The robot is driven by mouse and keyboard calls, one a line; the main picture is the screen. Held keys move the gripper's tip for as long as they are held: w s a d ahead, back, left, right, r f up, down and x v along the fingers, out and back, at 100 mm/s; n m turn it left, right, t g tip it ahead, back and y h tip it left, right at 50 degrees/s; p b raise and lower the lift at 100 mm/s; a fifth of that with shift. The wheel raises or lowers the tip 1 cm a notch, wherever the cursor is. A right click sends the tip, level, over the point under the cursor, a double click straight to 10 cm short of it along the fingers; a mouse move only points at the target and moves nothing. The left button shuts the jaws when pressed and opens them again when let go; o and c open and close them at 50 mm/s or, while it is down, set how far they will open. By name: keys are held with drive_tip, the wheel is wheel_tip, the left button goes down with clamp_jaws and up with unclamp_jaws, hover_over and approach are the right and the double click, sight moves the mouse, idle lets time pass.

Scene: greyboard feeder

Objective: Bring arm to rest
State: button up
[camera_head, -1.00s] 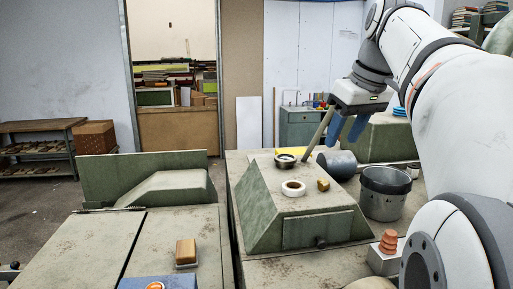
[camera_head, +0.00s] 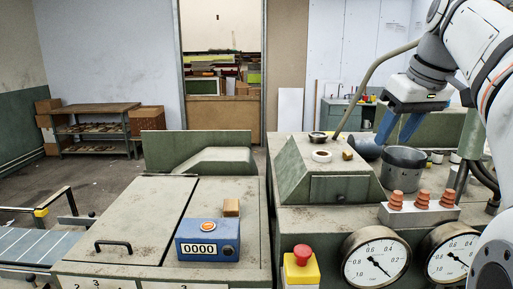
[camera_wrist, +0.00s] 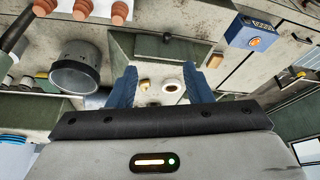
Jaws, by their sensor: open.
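My gripper (camera_head: 398,130) hangs at the upper right in the head view, with its blue fingers pointing down. The fingers are spread apart with nothing between them. It is above and to the right of the green sloped housing (camera_head: 341,187), apart from it. In the wrist view my gripper (camera_wrist: 162,80) shows both blue fingers open.
A grey bucket (camera_head: 403,168), orange insulators (camera_head: 421,200) and two gauges (camera_head: 376,258) stand at the right. A red emergency button (camera_head: 302,255) is at the front. A blue counter box (camera_head: 208,240) and a wooden block (camera_head: 231,207) sit on the left cabinet. A curved pipe (camera_head: 365,83) rises near my gripper.

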drive_tip(key=s+a+f+m, duration=0.1)
drive_tip(key=s+a+f, duration=0.2)
drive_tip(key=f, duration=0.7)
drive_tip(key=s+a+f+m, duration=0.1)
drive_tip(key=s+a+f, duration=0.3)
drive_tip(key=f, duration=0.7)
drive_tip(key=s+a+f+m+g+h, duration=0.1)
drive_tip(key=s+a+f, duration=0.3)
drive_tip(key=s+f, duration=0.3)
wheel_tip(320, 180, down, 4)
drive_tip(key=shift+f, duration=0.1)
